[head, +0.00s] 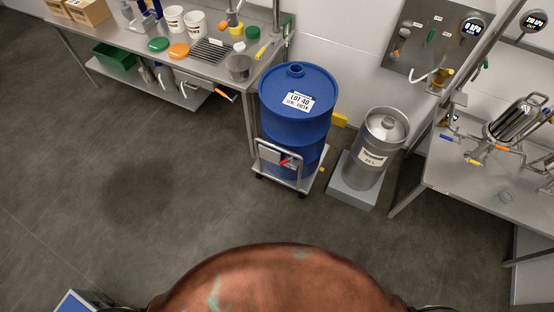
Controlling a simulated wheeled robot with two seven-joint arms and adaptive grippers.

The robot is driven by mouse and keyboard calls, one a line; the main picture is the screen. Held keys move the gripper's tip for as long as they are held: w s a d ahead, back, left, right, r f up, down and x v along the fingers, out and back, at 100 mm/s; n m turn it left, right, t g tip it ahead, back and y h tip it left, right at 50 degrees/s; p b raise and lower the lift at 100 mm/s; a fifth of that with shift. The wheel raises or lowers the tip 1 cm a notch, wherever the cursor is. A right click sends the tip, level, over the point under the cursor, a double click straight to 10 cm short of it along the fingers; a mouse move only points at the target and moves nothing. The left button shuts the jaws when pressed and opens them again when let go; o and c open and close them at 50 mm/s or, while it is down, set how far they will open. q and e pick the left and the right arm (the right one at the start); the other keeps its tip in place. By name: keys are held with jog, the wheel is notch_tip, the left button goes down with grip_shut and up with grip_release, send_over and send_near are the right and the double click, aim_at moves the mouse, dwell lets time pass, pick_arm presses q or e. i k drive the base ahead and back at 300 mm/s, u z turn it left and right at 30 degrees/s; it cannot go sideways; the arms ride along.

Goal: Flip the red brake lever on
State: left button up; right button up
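A small red lever (285,161) shows at the front of a low wheeled dolly (308,184), beside a grey box or plate on its tubular metal frame. The lever looks tilted, with its upper end to the right; its exact setting is too small to tell. A blue drum (314,117) with a white "LOT 40" label stands upright on the dolly. Neither of my grippers is in view.
A steel workbench (132,52) with buckets and tools stands at the back left. A steel keg (373,150) on a grey block (348,186) is close right of the dolly. Another steel table (455,178) stands further right.

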aim_at(283, 162)
jog(key=k, duration=0.65)
jog(key=u, duration=0.75)
jog(key=i, duration=0.9)
